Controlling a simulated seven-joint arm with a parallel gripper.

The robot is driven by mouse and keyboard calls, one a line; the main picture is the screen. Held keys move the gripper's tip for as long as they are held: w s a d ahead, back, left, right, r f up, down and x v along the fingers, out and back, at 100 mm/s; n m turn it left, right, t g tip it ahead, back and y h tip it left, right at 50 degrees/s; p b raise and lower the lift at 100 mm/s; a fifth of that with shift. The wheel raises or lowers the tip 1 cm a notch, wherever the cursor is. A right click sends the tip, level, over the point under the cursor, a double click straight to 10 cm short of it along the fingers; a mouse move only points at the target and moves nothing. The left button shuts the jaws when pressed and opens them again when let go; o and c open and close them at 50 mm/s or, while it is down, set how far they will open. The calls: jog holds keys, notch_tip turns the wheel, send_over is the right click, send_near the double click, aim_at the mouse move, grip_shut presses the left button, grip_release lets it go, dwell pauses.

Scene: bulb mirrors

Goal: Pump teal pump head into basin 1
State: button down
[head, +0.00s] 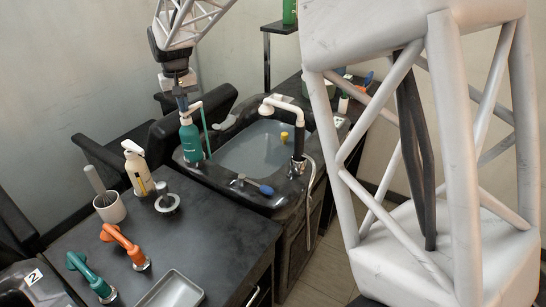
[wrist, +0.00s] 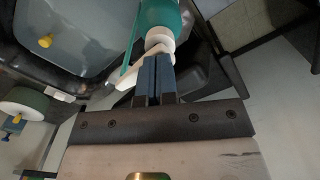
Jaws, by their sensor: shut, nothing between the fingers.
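The teal pump bottle (head: 190,143) stands upright on the left rim of the basin (head: 238,158); its white pump head (head: 194,107) is on top. In the wrist view the teal bottle (wrist: 160,16) is at the top, with the white pump head (wrist: 150,50) below it. My gripper (head: 182,104) is shut and empty, its fingertips right at the pump head, seemingly on top of it; whether they touch it I cannot tell. The gripper's blue fingers (wrist: 157,62) lie side by side in the wrist view. No number shows on this basin.
A white faucet (head: 295,125) and a yellow piece (head: 284,137) are at the basin. A cream pump bottle (head: 138,165), a grey cup (head: 109,207), and orange (head: 122,243) and teal (head: 90,274) handled tools stand on the black counter. A tag reading 2 (head: 33,277) is at lower left.

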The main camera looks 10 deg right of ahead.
jog(key=shift+f, duration=0.3)
jog(key=shift+r, duration=1.5)
jog(key=shift+r, duration=3)
